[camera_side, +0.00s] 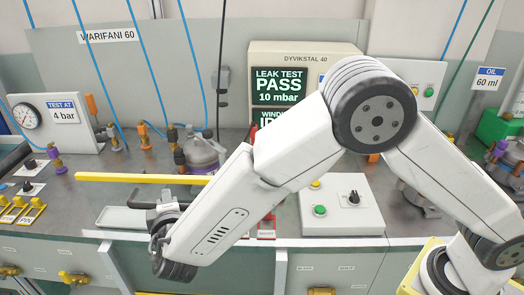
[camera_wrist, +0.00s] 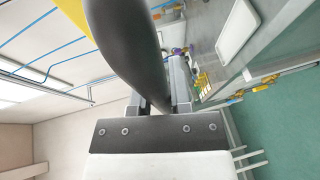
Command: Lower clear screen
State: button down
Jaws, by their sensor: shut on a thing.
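A long yellow bar (camera_side: 150,179) runs level across the work area in the side view. It appears to be an edge of the clear screen; the see-through pane itself cannot be made out. A black handle (camera_side: 142,205) shows below the bar, beside my gripper (camera_side: 160,222). In the wrist view my gripper (camera_wrist: 158,103) is shut on a thick dark handle (camera_wrist: 125,40), which stands between its two fingers. A yellow strip (camera_wrist: 76,14) shows behind the handle at the upper left. My arm hides part of the bench and the right end of the bar.
A pale tray (camera_side: 120,217) lies at the bench's front. A button box (camera_side: 341,205) stands right of my forearm. A display (camera_side: 280,86) reads "LEAK TEST PASS". A gauge panel (camera_side: 60,122) is at the left.

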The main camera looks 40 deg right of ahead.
dwell(0.4)
notch_tip(320, 180, down, 25)
dwell(0.7)
jog(key=shift+a, duration=0.1)
jog(key=c, duration=0.8)
grip_release()
jog(key=shift+c, duration=0.2)
jog(key=shift+s+r, duration=0.1)
jog(key=v, duration=0.7)
jog(key=shift+s, duration=0.25)
jog(key=shift+r, duration=0.1)
